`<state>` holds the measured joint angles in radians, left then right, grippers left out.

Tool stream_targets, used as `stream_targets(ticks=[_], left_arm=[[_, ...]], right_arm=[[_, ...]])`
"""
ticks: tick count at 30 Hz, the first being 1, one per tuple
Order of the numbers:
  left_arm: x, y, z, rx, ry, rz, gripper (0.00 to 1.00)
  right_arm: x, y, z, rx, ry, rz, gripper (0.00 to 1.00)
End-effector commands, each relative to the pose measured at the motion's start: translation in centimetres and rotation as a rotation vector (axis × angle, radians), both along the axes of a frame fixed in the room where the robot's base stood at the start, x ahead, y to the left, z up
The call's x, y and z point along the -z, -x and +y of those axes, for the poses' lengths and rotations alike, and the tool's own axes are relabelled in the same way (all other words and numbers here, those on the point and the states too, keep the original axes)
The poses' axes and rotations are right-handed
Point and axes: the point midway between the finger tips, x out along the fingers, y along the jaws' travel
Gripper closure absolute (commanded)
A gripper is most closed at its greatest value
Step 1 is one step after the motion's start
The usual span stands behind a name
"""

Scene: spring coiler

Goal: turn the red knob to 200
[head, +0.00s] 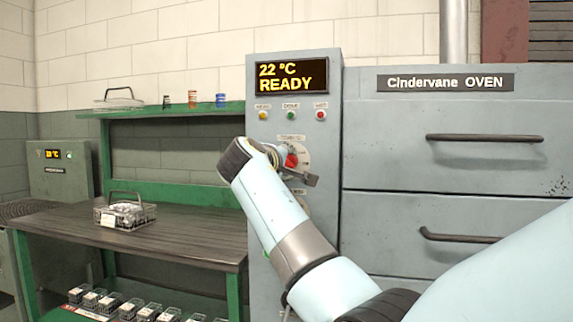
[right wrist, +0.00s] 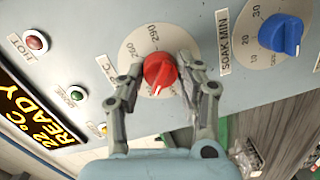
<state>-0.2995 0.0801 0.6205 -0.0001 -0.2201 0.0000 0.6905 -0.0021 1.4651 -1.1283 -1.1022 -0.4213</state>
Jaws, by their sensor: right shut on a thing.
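The red knob (head: 291,159) sits on a white dial on the grey control panel, partly hidden by my right gripper (head: 288,165) in the head view. In the right wrist view the red knob (right wrist: 160,71) is between the two fingers of my right gripper (right wrist: 166,78), which is shut on it. The white dial (right wrist: 135,42) shows the numbers 260 and 290; other marks are hidden by the fingers. I cannot read the knob's setting. The display (head: 292,77) above reads 22 °C READY. My left gripper is not in view.
A blue knob (right wrist: 281,34) with a SOAK MIN scale is close beside the red one. Yellow, green and red buttons (head: 291,115) sit above the dial. Oven drawers with handles (head: 485,138) are at right. A green-framed bench (head: 200,232) with a wire basket (head: 125,213) stands at left.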

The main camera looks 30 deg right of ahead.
Motion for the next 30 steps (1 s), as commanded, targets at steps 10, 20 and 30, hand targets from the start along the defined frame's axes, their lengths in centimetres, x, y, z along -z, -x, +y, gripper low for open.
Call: stream_targets(ticks=[10, 20, 30], left_arm=[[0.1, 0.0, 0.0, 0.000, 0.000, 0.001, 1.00], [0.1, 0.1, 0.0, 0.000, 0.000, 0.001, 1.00], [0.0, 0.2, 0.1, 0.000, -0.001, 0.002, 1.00]], right_arm=[[0.4, 0.0, 0.0, 0.001, -0.010, -0.001, 0.97], [0.2, 0.0, 0.0, 0.000, -0.008, -0.003, 0.42], [0.1, 0.6, 1.1, -0.003, -0.010, -0.004, 0.42]])
